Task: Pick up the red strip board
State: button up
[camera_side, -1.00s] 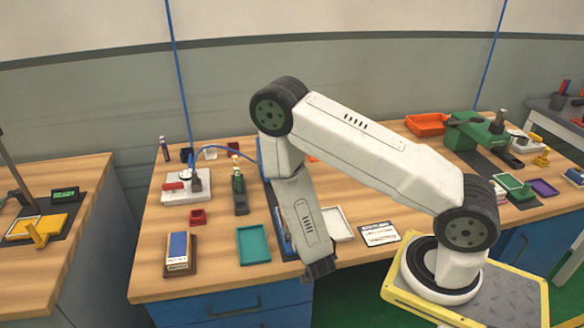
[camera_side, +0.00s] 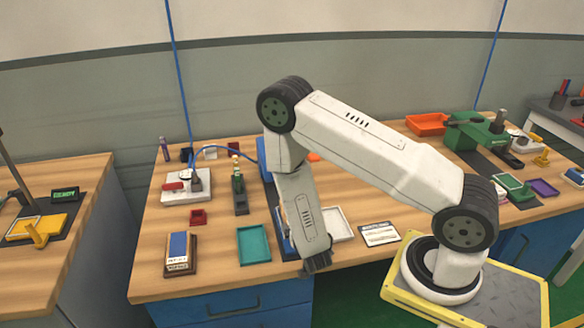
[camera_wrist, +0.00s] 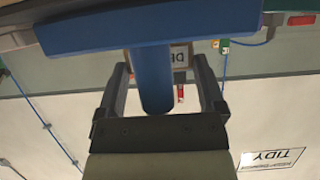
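No red strip board can be made out with certainty. In the wrist view a small red piece (camera_wrist: 181,95) shows beyond the fingers, and a red strip-like patch (camera_wrist: 302,20) shows at the top right; I cannot tell what either is. My gripper (camera_wrist: 162,85) is open, its two dark fingers apart. A blue post (camera_wrist: 155,75) under a blue bar (camera_wrist: 150,30) shows between the fingers in that view, with no visible grip on it. In the side view my gripper (camera_side: 317,262) is low near the bench's front edge, its fingers unclear, and my arm hides part of the blue equipment behind.
A white tray (camera_side: 337,224) and a label card (camera_side: 379,234) lie right of my gripper. Clear wood shows at front left.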

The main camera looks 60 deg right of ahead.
jog(key=c, duration=0.4)
jog(key=shift+c, duration=0.2)
jog(key=shift+r, duration=0.15)
notch_tip(320, 180, up, 10)
dwell(0.6)
dwell(0.5)
